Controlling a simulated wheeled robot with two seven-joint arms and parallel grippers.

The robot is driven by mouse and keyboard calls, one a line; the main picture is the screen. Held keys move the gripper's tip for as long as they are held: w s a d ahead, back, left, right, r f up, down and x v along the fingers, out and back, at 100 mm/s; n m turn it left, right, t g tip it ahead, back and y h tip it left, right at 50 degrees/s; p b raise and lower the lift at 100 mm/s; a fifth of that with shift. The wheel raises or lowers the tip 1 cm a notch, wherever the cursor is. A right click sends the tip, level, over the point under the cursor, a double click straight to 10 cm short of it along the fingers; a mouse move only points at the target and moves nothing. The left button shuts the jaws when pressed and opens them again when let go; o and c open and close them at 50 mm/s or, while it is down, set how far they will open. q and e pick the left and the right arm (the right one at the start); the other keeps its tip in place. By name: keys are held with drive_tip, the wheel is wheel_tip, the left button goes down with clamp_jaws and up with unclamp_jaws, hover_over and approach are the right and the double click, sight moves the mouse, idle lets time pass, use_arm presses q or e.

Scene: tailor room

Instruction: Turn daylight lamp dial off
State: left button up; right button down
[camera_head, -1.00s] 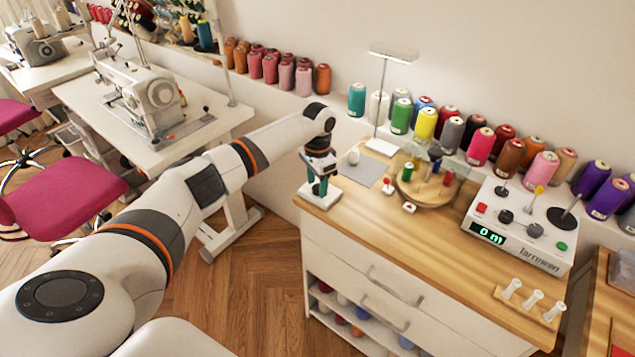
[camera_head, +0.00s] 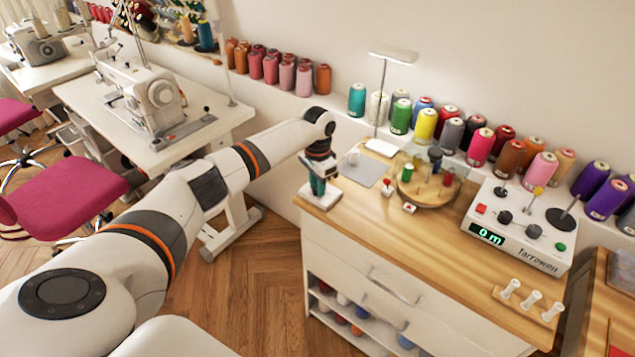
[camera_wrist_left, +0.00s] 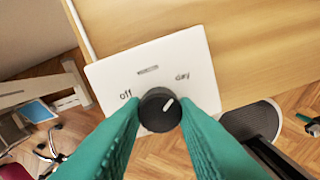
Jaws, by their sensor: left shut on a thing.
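The lamp dial is a round black knob (camera_wrist_left: 154,118) with a white pointer mark, on a white control plate (camera_wrist_left: 112,78) marked "off" at left and "day" at right. In the left wrist view the pointer is aimed up and right, toward "day". My left gripper (camera_wrist_left: 161,104) has its green fingers shut on the knob from both sides. In the head view my left gripper (camera_head: 318,187) is at the white control plate (camera_head: 323,204) on the table's near left corner; the knob is hidden there. A lamp (camera_head: 393,56) with a flat white head stands behind. My right gripper is not in view.
A grey mat (camera_head: 366,172), a round wooden spool stand (camera_head: 428,192) and a white counter machine (camera_head: 518,225) share the wooden table (camera_head: 440,253). Thread cones line the wall behind.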

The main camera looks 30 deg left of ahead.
use_arm(q)
drive_tip(key=n+p, duration=0.4)
drive_tip(key=p, duration=0.1)
drive_tip(key=shift+d+r+n, duration=0.1)
drive_tip(key=shift+r+n, duration=0.2)
drive_tip(key=n+p, duration=0.2)
drive_tip(key=shift+n+p, duration=0.35)
drive_tip(key=shift+n, duration=0.05)
drive_tip(key=n+p, duration=0.1)
drive_tip(key=n, duration=0.1)
drive_tip(key=shift+n+p, duration=0.3)
drive_tip(key=shift+p, duration=0.05)
drive_tip(key=n+p, duration=0.1)
drive_tip(key=n, duration=0.1)
drive_tip(key=shift+w+f+n, duration=0.1)
drive_tip(key=shift+n, duration=0.3)
drive_tip(key=n+p, duration=0.1)
drive_tip(key=n, duration=0.1)
drive_tip(key=shift+n, duration=0.4)
drive_tip(key=shift+n+p, duration=0.4)
drive_tip(key=shift+n, duration=0.8)
drive_tip(key=shift+w+n, duration=0.1)
drive_tip(key=shift+n, duration=1.4)
